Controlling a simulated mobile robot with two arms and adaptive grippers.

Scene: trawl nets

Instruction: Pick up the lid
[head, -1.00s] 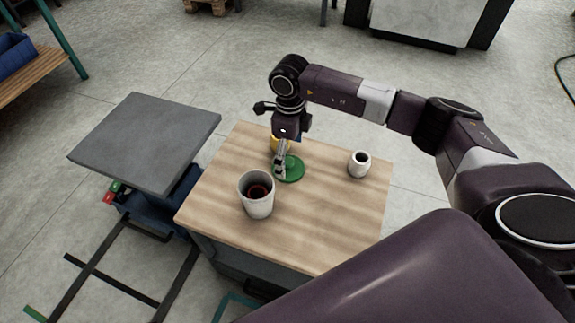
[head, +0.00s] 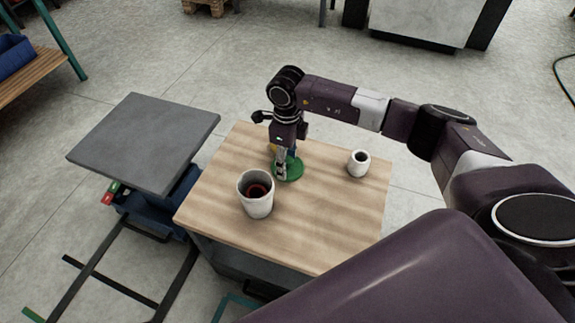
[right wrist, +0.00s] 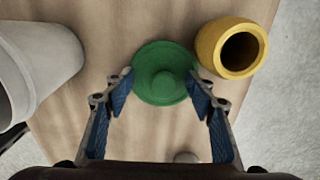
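The lid is a green disc with a round knob in its middle. It lies on the wooden tabletop in the head view (head: 291,171) and shows in the right wrist view (right wrist: 160,70). My right gripper (head: 281,177) is over the lid, pointing down. In the right wrist view my right gripper (right wrist: 161,87) is open, with its blue-padded fingers apart on either side of the knob and nothing held between them. Whether the fingertips touch the lid is hard to tell. My left gripper is not in view.
A large white pot (head: 256,200) with something red inside stands in front of the lid. A yellow jar (right wrist: 228,48) stands close beside the lid. A small white cup (head: 358,163) is to the right on the wooden table (head: 330,220). A grey-topped cart (head: 145,140) stands left.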

